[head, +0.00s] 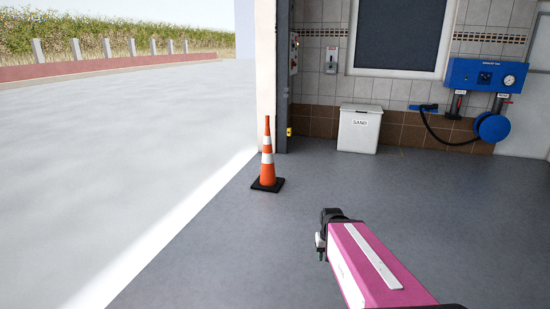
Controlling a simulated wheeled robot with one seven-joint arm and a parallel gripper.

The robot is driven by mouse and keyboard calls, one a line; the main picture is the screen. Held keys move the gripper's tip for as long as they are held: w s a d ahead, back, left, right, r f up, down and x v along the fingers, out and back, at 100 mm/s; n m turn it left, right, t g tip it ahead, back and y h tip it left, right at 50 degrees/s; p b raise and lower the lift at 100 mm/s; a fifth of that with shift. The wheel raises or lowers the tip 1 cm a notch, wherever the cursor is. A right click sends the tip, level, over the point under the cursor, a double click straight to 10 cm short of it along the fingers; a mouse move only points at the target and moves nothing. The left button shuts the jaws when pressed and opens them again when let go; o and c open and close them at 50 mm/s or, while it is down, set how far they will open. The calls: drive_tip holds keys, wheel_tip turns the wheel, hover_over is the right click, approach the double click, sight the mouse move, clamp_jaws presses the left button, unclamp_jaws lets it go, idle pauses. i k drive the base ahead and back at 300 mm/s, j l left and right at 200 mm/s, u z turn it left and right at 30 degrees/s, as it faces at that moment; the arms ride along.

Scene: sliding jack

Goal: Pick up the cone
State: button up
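An orange cone (267,160) with white bands and a black square base stands upright on the grey floor, beside the pillar at the garage opening. My gripper (321,243) is at the end of my pink arm, in the lower middle of the head view. It is nearer to me than the cone and to the right of it, apart from it. The gripper is small and dark here, and its fingers are mostly hidden, so I cannot tell whether it is open or shut.
A white sand bin (358,130) stands against the tiled wall behind the cone. A blue wall unit (487,75) with a hose hangs at the right. The pillar (266,80) rises just behind the cone. The grey floor (220,250) between me and the cone is clear.

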sight(267, 181)
drive_tip(key=i, duration=2.7)
drive_tip(key=i+l+u, duration=0.1)
drive_tip(key=i, duration=1.25)
